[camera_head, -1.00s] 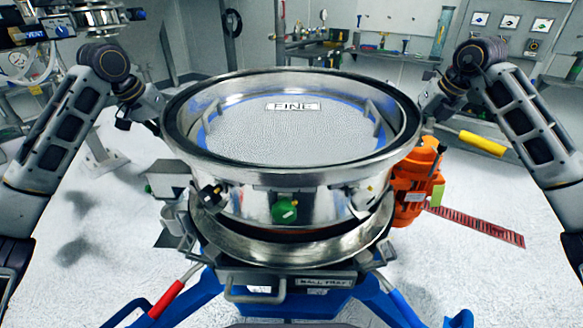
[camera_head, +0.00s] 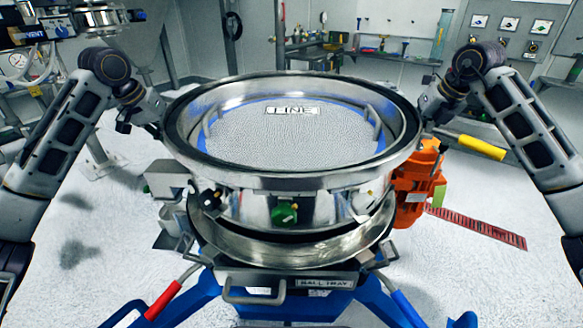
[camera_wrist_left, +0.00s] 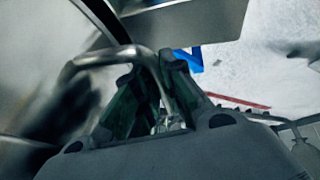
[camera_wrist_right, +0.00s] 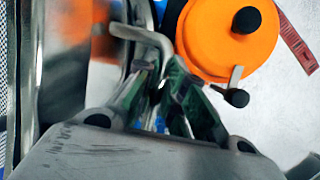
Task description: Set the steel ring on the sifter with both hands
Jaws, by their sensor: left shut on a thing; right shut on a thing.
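The steel ring (camera_head: 180,125) is a wide, shiny band with a dark rim, over the top of the sifter (camera_head: 255,208) in the head view. Inside it I see a grey mesh screen (camera_head: 300,140) with a blue edge and a label. My left gripper (camera_wrist_left: 165,75) is shut on a bent metal handle (camera_wrist_left: 110,57) at the ring's left side. My right gripper (camera_wrist_right: 165,75) is shut on a similar handle (camera_wrist_right: 140,36) at the right side. In the head view the fingers are mostly hidden at the ring's sides. I cannot tell whether the ring touches the sifter all round.
An orange motor (camera_head: 418,175) stands close on the right, near my right gripper, and shows in its wrist view (camera_wrist_right: 215,45). The ball tray handle (camera_head: 255,298) and blue frame (camera_head: 340,310) are below. A workbench (camera_head: 385,55) is behind.

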